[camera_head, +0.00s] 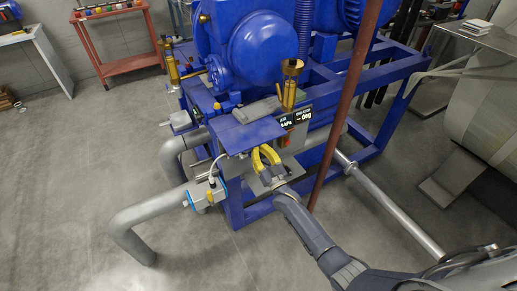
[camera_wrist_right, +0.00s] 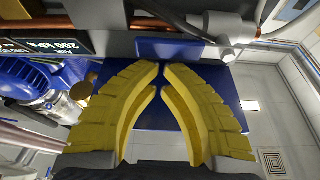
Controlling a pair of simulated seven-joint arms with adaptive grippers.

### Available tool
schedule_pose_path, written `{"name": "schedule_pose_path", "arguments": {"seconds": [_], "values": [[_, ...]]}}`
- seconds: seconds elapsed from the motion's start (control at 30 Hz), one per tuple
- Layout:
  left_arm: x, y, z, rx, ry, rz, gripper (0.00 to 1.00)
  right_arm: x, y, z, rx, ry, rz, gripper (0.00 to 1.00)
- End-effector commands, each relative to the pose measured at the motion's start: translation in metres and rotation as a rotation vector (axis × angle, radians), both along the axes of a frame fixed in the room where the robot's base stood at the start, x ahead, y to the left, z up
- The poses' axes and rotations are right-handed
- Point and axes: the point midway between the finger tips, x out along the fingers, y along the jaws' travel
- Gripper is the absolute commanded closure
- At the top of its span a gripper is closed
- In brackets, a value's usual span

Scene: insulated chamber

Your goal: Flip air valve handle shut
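My right gripper (camera_head: 262,152) has yellow fingers and stands at the front of the blue machine, beside a flat blue plate (camera_head: 240,137). In the right wrist view its fingertips (camera_wrist_right: 162,67) come almost together, with only a thin gap and nothing seen held in it. The blue plate (camera_wrist_right: 228,95) shows behind the fingers, with a smaller blue block (camera_wrist_right: 165,48) just beyond the tips. I cannot tell surely which part is the air valve handle, or whether the tips touch anything. An air pressure display (camera_head: 295,117) sits above the gripper. My left gripper is out of view.
A grey pipe (camera_head: 145,210) with a blue-edged fitting (camera_head: 205,192) runs left of the gripper. A brown-red post (camera_head: 345,100) stands close on its right. A grey pipe (camera_head: 400,215) crosses the floor at right. A red cart (camera_head: 130,62) stands at the back left.

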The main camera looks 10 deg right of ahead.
Motion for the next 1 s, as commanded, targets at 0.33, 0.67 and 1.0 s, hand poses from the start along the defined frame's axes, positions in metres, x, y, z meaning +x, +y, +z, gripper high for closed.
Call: {"name": "schedule_pose_path", "arguments": {"seconds": [0.33, 0.67, 1.0], "values": [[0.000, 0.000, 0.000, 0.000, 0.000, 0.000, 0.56, 0.000, -0.002, -0.004, 0.057, 0.016, 0.000, 1.00], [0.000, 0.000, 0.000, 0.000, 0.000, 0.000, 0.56, 0.001, -0.005, -0.015, 0.209, 0.057, -0.001, 1.00], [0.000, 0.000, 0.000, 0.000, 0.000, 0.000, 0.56, 0.002, -0.007, -0.037, 0.512, 0.141, -0.001, 1.00]]}}
